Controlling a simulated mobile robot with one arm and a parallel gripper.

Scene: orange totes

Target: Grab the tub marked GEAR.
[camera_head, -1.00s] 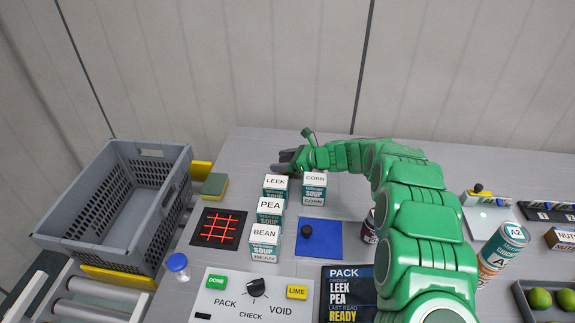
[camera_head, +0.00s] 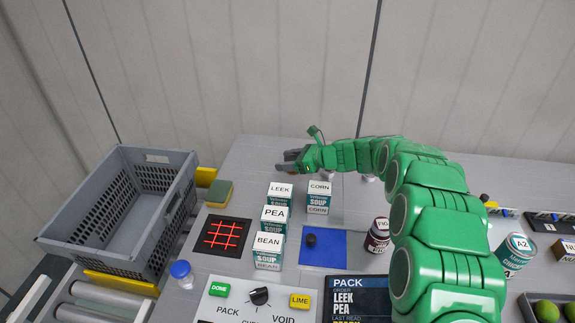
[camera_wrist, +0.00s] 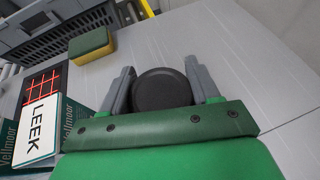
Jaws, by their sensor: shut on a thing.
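My gripper (camera_head: 291,162) is at the back of the table, behind the LEEK carton. In the wrist view my gripper (camera_wrist: 160,78) is shut on a tub with a round black lid (camera_wrist: 162,91), one grey finger on each side. I see this tub from above, and no label on it shows, so I cannot read GEAR. In the head view the tub cannot be made out at the fingers.
Cartons LEEK (camera_head: 280,194), PEA (camera_head: 274,219), BEAN (camera_head: 267,251) and CORN (camera_head: 318,197) stand in front of my gripper. A sponge (camera_head: 218,193) lies to the left, near a grey crate (camera_head: 122,253). A dark red jar (camera_head: 377,236) stands beside my arm.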

